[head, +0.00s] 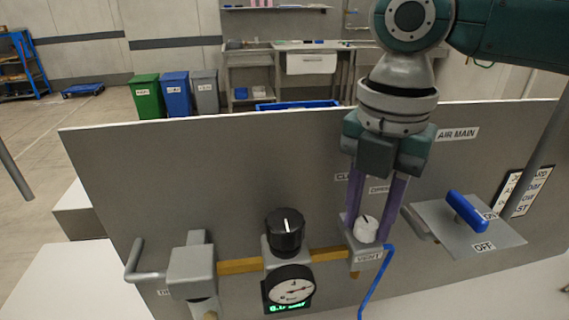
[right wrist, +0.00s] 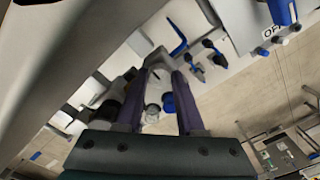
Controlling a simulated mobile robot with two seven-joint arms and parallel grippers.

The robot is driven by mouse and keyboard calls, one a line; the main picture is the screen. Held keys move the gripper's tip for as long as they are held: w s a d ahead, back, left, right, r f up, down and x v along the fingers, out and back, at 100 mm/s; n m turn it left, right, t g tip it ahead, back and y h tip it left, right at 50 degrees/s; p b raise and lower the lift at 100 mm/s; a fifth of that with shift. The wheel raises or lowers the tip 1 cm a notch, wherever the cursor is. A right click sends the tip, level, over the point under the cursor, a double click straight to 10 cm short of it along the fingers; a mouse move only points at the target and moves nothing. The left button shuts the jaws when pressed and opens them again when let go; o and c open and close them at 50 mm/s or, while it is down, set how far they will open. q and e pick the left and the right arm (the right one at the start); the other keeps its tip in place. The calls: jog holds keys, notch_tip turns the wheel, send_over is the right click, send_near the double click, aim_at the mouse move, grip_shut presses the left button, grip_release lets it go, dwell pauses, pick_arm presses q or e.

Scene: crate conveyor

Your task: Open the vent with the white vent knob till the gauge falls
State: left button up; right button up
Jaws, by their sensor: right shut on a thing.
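The white vent knob (head: 366,228) sits on a grey block labelled VENT (head: 368,258) at the panel's lower middle, its dark mark visible on top. My right gripper (head: 370,222) points down with its purple fingers on either side of the knob, shut on it. In the right wrist view the fingers (right wrist: 165,110) flank a pale round thing, which seems to be the knob. The gauge (head: 290,287) is left of the knob, under a black knob (head: 285,231). Its needle and green digital readout show, but the figures are too small to read surely. My left gripper is not in view.
A blue handle (head: 466,212) on a grey plate marked OFF stands to the right. A grey bent lever (head: 140,262) is at the left. A blue tube (head: 376,283) runs down from the vent block. The grey panel (head: 200,165) stands behind the fittings.

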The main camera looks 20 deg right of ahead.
jog(key=shift+r, duration=0.1)
grip_shut()
jog(key=shift+r+m+p, duration=0.15)
jog(key=shift+m+p, duration=0.55)
jog(key=shift+p, duration=0.3)
jog(key=m+p, duration=0.3)
jog(key=shift+p, duration=0.35)
jog(key=m+p, duration=0.2)
jog(key=m, duration=0.1)
jog(key=m+p, duration=0.4)
jog(key=m, duration=0.1)
jog(key=shift+a+m, duration=0.1)
jog(key=shift+m, duration=0.2)
jog(key=m+p, duration=0.2)
jog(key=m, duration=0.2)
jog(key=shift+m, duration=0.4)
jog(key=shift+f+m, duration=0.2)
jog(key=shift+m, duration=0.1)
jog(key=o, duration=1)
grip_release()
